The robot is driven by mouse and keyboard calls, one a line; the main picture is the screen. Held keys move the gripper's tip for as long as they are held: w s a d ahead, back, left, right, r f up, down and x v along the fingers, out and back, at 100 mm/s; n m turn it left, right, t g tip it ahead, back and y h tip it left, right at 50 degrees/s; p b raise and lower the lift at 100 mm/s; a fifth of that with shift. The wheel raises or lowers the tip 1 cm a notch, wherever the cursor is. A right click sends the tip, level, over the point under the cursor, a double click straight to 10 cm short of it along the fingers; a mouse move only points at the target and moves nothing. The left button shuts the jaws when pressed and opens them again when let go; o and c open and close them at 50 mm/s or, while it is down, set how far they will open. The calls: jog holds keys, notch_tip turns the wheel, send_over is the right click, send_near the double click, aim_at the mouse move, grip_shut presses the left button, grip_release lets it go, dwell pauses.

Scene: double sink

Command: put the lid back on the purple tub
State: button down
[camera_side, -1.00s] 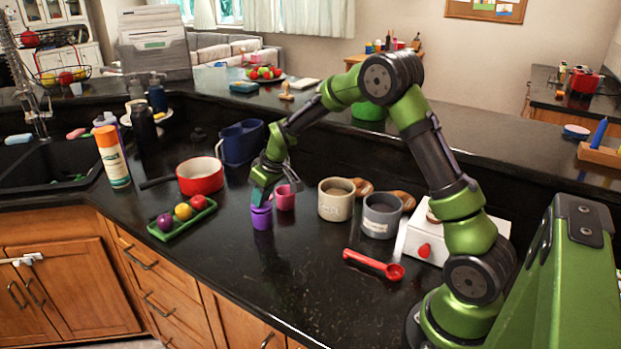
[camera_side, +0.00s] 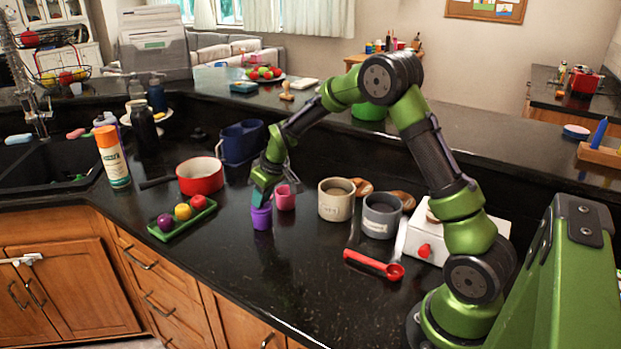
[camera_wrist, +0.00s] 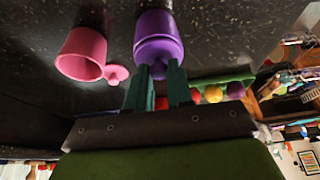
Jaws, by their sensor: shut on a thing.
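The purple tub (camera_side: 262,219) stands upright on the black counter. My gripper (camera_side: 261,200) is directly above it, pointing down. In the wrist view, the two green fingers (camera_wrist: 159,84) are shut on the knob of the purple lid (camera_wrist: 158,48). The lid is at the tub's mouth and looks lined up with the tub (camera_wrist: 157,25). I cannot tell whether it is fully seated. The knob is mostly hidden between the fingers.
A green tray (camera_side: 181,220) with three balls and a red pot (camera_side: 200,177) are to the left. Two mugs (camera_side: 336,204) (camera_side: 380,221) stand right.

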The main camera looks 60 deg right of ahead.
jog(key=shift+c, duration=2.2)
grip_release()
jog(key=shift+r, duration=3.5)
grip_shut()
jog(key=shift+f, duration=0.2)
